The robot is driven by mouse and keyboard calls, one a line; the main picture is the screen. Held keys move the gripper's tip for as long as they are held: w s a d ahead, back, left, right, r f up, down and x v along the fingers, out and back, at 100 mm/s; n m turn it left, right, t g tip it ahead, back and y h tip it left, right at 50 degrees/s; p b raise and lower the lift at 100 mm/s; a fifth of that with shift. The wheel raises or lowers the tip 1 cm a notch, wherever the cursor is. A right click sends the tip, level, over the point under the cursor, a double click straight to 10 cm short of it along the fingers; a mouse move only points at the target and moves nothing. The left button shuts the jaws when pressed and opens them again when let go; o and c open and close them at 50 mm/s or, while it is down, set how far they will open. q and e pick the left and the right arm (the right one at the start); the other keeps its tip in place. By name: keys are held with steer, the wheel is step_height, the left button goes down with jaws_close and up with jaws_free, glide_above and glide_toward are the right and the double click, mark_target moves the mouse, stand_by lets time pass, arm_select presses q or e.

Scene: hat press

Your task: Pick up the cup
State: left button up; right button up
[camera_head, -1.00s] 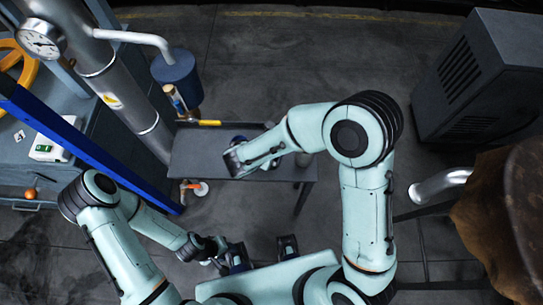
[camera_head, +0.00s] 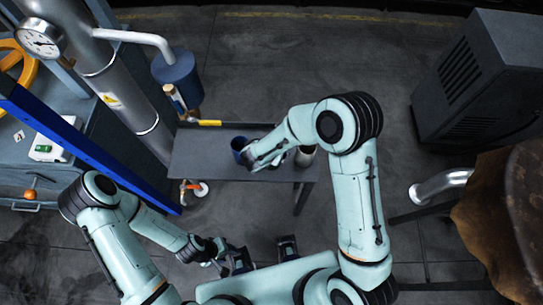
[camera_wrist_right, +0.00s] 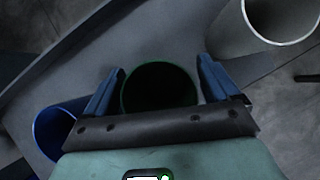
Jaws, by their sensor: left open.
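A dark green cup (camera_wrist_right: 158,90) is in the right wrist view, between the fingers of my right gripper (camera_wrist_right: 160,68). The fingers are apart, one on each side of it, with narrow gaps. A blue cup (camera_wrist_right: 57,128) is at lower left and a pale grey cup (camera_wrist_right: 278,20) at upper right. In the head view the blue cup (camera_head: 238,144) and grey cup (camera_head: 305,157) stand on the dark table (camera_head: 200,160); my right arm hides the green cup. My left gripper (camera_head: 238,262) is open and empty near my base, away from the table.
A steel pipe with a gauge (camera_head: 40,38) and a blue canister (camera_head: 175,68) stand left of the table. A yellow-handled item (camera_head: 209,123) is at its back edge. A grey vented cabinet (camera_head: 475,85) stands at right. Open floor lies behind the table.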

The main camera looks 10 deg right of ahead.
steer(key=c, duration=0.9)
step_height(320, 180, up, 20)
steer(key=p, duration=0.4)
arm_select(q)
steer(key=w+r, duration=0.1)
steer(key=r, duration=0.2)
steer(key=w+r, duration=0.1)
steer(key=shift+w+r, duration=0.3)
steer(key=shift+w, duration=0.05)
arm_select(e)
steer(key=w+d+f+m+g+y, duration=0.1)
steer(key=d+f+m+g, duration=0.1)
steer(key=m, duration=0.7)
steer(key=w+d+f+m+g+y, duration=0.1)
steer(key=f+m+g, duration=0.3)
steer(key=m, duration=0.6)
steer(key=w+d+f+m+g+y, duration=0.1)
steer(key=d+f+m+g+y, duration=0.1)
steer(key=m+g, duration=0.3)
steer(key=shift+d+f+m+g, duration=0.25)
steer(key=shift+d+m, duration=0.1)
steer(key=shift+m, duration=0.75)
steer(key=shift+d+f+m+g, duration=0.2)
steer(key=shift+d+m, duration=0.1)
steer(key=shift+m, duration=0.8)
